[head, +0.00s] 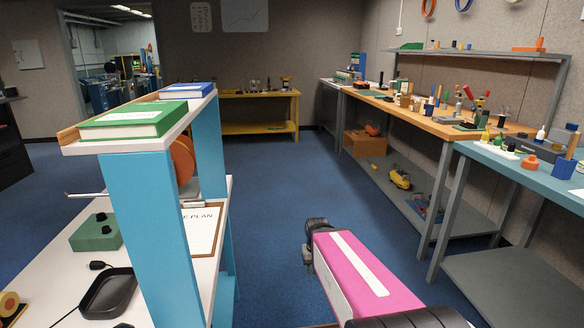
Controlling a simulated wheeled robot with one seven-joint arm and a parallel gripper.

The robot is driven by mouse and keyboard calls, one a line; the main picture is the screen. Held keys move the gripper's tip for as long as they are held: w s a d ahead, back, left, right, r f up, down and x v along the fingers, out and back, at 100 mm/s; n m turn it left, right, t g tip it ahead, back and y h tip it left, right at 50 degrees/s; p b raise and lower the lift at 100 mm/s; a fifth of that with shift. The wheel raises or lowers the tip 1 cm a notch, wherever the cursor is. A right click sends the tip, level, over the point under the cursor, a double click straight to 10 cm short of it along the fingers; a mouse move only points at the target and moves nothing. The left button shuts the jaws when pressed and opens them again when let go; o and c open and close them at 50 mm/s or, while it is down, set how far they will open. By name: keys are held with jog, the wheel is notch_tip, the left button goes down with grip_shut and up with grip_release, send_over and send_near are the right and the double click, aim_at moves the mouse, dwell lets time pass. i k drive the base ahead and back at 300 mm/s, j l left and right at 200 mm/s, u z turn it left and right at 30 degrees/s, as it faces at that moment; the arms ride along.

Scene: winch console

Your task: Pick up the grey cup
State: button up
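I cannot pick out a grey cup in the head view; the small items on the far benches are too small to tell apart. My pink arm reaches up from the bottom edge, right of centre. The dark part at its far end (313,238) is over the blue floor, right of the blue-posted shelf unit and apart from it. The fingers cannot be made out, and nothing is seen held.
Blue posts (152,240) carry a shelf with books. Cluttered benches (400,108) line the right wall. The middle floor (275,180) is clear.

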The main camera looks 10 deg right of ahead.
aim_at(415, 105)
jog(key=i, duration=2.7)
jog(key=i+j, duration=0.1)
jog(key=i, duration=2.55)
jog(key=i+z, duration=0.1)
jog(key=z, duration=0.3)
jog(key=i+z, duration=0.1)
jog(key=z, duration=0.3)
jog(key=i+z, duration=0.1)
jog(key=z, duration=0.3)
jog(key=j+z, duration=0.1)
jog(key=z, duration=0.3)
jog(key=i, duration=0.05)
